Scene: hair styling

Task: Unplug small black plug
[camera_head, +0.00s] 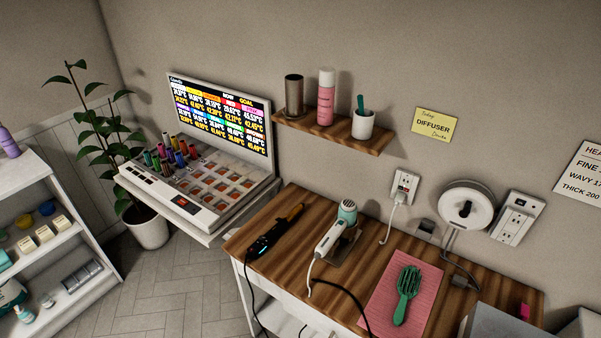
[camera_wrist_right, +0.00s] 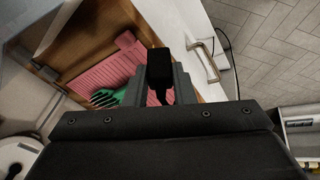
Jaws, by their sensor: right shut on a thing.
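In the right wrist view, my right gripper (camera_wrist_right: 159,88) is shut on a small black plug (camera_wrist_right: 159,62). The plug is a dark block standing up between the two grey fingers, and a short dark piece, perhaps its cord, shows below it. No outlet touches the plug in this view. In the head view, a white wall outlet (camera_head: 405,183) has a white plug (camera_head: 400,198) in it. A larger white outlet unit (camera_head: 517,219) hangs at the right. The held plug cannot be made out in the head view, and my left gripper is in neither view.
The wooden counter (camera_head: 290,215) holds a black styling tool (camera_head: 274,234), a hair dryer (camera_head: 335,228) and a green brush (camera_head: 407,292) on a pink mat (camera_head: 380,310). A round white cord holder (camera_head: 467,208) is on the wall. Cords hang over the counter's front.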

